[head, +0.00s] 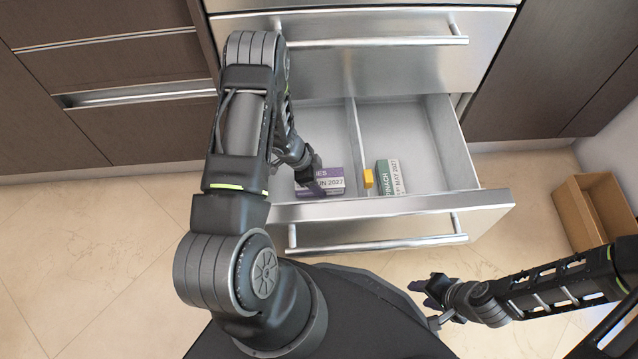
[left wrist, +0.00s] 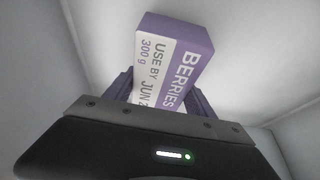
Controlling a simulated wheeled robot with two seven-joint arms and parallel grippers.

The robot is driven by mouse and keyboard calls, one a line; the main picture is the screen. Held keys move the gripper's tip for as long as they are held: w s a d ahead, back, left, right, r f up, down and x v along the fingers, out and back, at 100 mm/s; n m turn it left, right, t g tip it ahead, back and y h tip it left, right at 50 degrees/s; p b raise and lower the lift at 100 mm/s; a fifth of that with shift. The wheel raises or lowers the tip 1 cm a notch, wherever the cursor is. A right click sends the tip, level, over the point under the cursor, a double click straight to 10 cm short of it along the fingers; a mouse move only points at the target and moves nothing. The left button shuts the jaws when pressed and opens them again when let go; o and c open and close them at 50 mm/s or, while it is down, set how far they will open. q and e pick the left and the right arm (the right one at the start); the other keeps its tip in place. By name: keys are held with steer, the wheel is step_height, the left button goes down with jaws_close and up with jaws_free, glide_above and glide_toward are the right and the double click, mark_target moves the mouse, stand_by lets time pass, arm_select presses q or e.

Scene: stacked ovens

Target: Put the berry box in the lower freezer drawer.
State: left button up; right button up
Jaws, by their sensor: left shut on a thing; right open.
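The berry box (head: 322,183) is purple and white and reads "BERRIES" in the left wrist view (left wrist: 172,62). It is inside the left compartment of the open lower freezer drawer (head: 390,205), near the front wall. My left gripper (head: 308,178) reaches down into that compartment and is shut on the berry box, with one finger on each side in the left wrist view. Whether the box touches the drawer floor I cannot tell. My right gripper (head: 428,290) is open and empty, outside the drawer at the lower right.
A green and white spinach box (head: 390,178) lies in the right compartment. The upper drawer (head: 380,65) is shut. An open cardboard box (head: 592,210) stands on the floor at the right.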

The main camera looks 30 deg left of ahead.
arm_select(q)
steer(key=shift+f, duration=0.6)
steer(key=shift+f, duration=0.2)
steer(key=o, duration=1.7)
steer(key=shift+r, duration=0.45)
steer(key=p+v, duration=0.4)
steer(key=v, duration=0.6)
steer(key=shift+r, duration=0.3)
steer(key=shift+s+a+r+p, duration=0.2)
steer(key=shift+a+r+p, duration=0.05)
steer(key=shift+r+p, duration=0.15)
